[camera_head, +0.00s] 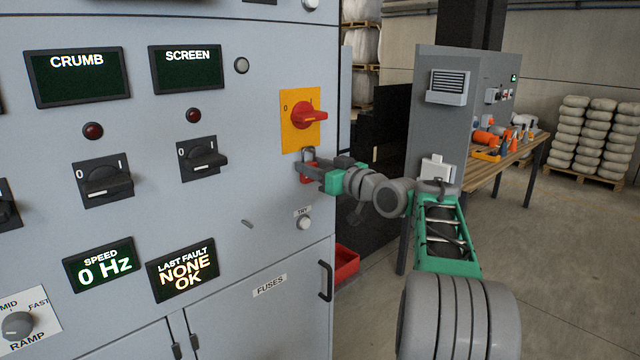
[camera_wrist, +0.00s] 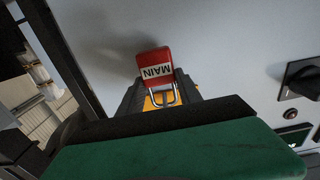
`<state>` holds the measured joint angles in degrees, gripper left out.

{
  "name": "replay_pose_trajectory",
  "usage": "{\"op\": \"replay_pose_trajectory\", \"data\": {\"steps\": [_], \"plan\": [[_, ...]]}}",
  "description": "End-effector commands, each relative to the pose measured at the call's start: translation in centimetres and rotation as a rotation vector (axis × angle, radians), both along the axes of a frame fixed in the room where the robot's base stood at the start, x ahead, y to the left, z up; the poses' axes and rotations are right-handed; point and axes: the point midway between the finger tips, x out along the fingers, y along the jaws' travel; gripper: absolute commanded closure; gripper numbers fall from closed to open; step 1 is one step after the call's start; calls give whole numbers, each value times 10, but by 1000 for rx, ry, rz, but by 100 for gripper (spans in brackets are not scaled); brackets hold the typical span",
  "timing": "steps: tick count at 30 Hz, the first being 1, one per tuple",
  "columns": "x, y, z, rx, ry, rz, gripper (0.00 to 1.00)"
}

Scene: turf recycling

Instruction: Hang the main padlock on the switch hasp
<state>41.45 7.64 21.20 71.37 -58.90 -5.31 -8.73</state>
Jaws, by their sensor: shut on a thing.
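The main padlock (camera_head: 306,179) is red with a metal shackle, held upright just below the yellow switch plate (camera_head: 289,122). In the wrist view the padlock (camera_wrist: 152,58) shows its MAIN label upside down, with its shackle towards the orange-yellow plate (camera_wrist: 158,99). The red rotary handle (camera_head: 308,115) sits on that plate, lying roughly level. My gripper (camera_head: 312,170) comes from the right and is shut on the padlock, close to the cabinet face. The hasp is not clear in either view; I cannot tell whether the shackle passes through it.
A round TRY button (camera_head: 304,223) sits below the gripper, and a FUSES door (camera_head: 265,315) with a black handle is lower down. Dark rotary switches (camera_head: 203,158) are to the left. A red bin (camera_head: 346,263) stands beyond the cabinet's right edge. Open floor lies at right.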

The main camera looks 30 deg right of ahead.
Motion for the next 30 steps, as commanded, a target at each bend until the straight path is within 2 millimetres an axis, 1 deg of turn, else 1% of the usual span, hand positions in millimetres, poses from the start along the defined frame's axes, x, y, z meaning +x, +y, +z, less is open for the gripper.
{"op": "replay_pose_trajectory", "data": {"steps": [1,2,10,11,17,20,23,27,30], "plan": [[0,0,-1,-1,-1,0,100],[0,0,0,-1,-1,0,57],[0,0,0,0,0,0,35],[0,0,0,0,0,0,33],[0,0,-1,0,1,0,33],[-5,-2,-2,0,0,-1,33],[-20,-7,-3,-2,-1,-4,33],[-49,-17,-3,-2,-2,-5,33],[-65,-21,-2,-2,-2,-3,33]]}}
